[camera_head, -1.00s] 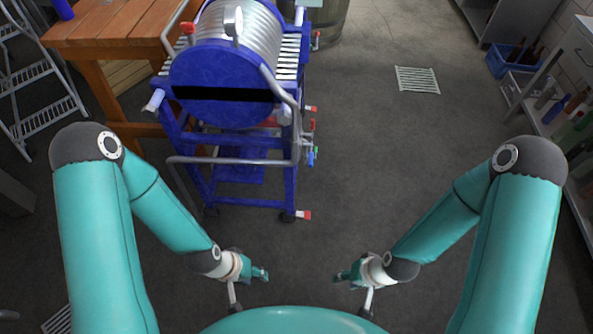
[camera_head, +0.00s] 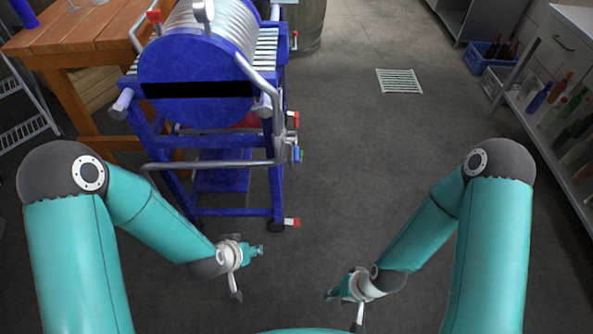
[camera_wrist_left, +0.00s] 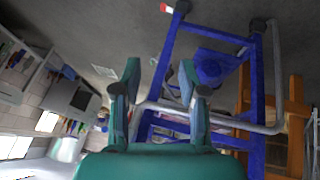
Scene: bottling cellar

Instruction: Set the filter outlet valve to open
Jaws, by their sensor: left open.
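The blue plate filter (camera_head: 200,80) stands on a wheeled frame at the upper left of the head view.
A wooden table (camera_head: 85,45) stands left of the filter and a barrel (camera_head: 307,28) behind it. A floor drain (camera_head: 399,81) lies to the right. A bottle shelf (camera_head: 560,110) and a blue crate (camera_head: 485,60) line the right side. The middle floor is clear.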

